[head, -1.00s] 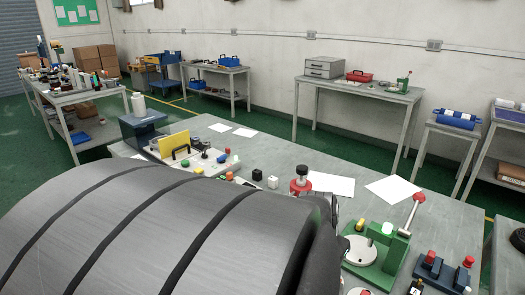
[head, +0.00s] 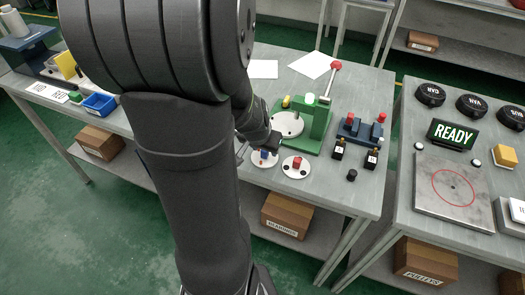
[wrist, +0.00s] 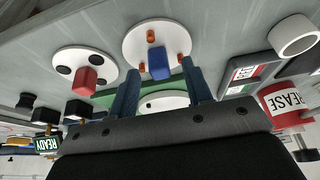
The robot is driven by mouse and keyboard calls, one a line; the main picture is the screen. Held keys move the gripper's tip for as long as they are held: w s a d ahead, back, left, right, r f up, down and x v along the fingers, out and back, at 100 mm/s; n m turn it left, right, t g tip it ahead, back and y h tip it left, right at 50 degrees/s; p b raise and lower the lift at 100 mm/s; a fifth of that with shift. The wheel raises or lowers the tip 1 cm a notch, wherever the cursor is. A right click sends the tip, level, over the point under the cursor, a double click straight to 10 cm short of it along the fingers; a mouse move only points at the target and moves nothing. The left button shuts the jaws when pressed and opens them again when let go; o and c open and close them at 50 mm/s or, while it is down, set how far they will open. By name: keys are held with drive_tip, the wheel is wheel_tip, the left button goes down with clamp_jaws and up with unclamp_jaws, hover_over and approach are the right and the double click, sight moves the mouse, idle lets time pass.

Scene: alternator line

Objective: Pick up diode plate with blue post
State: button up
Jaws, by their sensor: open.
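The diode plate with the blue post (head: 258,163) is a white disc lying on the bench, partly hidden by my arm in the head view. In the wrist view this plate (wrist: 133,42) shows orange studs around the blue post (wrist: 158,62). My gripper (wrist: 160,70) is open, with one dark finger on each side of the blue post in the picture. I see no contact; the height gap is hard to judge. In the head view my gripper (head: 262,146) is just above the plate, its fingers mostly hidden.
A second white plate with a red post and black studs (head: 296,167) lies close beside it. A green press with a red-knobbed lever (head: 318,122) stands behind. A blue fixture (head: 360,131) is to the right. A grease can (wrist: 285,103) shows in the wrist view.

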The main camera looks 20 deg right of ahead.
drive_tip(key=shift+x, duration=0.75)
clamp_jaws()
